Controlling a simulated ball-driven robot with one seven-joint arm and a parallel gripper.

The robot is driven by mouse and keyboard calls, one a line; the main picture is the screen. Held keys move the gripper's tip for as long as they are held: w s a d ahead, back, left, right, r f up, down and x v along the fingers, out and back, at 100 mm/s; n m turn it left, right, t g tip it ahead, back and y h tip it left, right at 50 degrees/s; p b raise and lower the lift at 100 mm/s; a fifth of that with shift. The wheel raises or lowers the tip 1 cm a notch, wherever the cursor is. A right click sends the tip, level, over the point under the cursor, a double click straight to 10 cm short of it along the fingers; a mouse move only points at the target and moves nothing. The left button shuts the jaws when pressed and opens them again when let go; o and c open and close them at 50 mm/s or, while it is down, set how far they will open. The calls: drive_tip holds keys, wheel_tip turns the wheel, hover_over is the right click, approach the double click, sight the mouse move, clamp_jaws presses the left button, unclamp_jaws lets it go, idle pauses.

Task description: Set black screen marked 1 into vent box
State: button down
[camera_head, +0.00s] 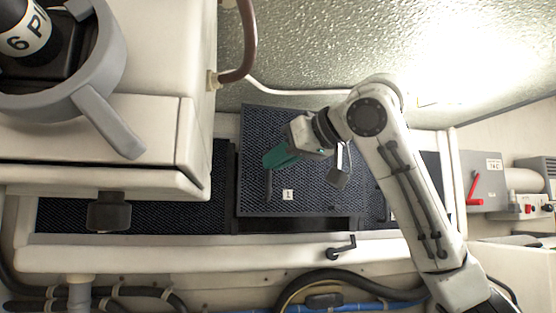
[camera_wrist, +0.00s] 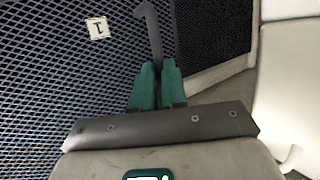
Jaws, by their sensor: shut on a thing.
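The black screen marked 1 (camera_head: 310,190) is a dark mesh panel with a small white label. In the head view it lies over the middle of the white-rimmed vent box (camera_head: 190,258), its upper edge past the box's back rim. Dark gaps show along its left and lower edges. I cannot tell how far it stands above the box. My gripper (camera_head: 274,160) has teal fingers shut on the screen's grey upright handle (camera_wrist: 152,35). The screen fills the left of the wrist view (camera_wrist: 60,80), with its label upside down there. The arm hides part of the box's right side.
A white cabinet (camera_head: 150,150) with a grey ring overhangs the box's left. A black latch (camera_head: 342,248) sits on the front rim. Hoses (camera_head: 340,285) run below. A red lever (camera_head: 472,187) is at right. A brown pipe (camera_head: 243,50) runs down the back wall.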

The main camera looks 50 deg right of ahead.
drive_tip(key=w+d+p, duration=0.5)
drive_tip(key=w, duration=0.3)
drive_tip(key=shift+d+h, duration=0.25)
drive_tip(key=shift+h, duration=0.05)
idle(1.0)
drive_tip(key=shift+p, duration=0.3)
idle(0.6)
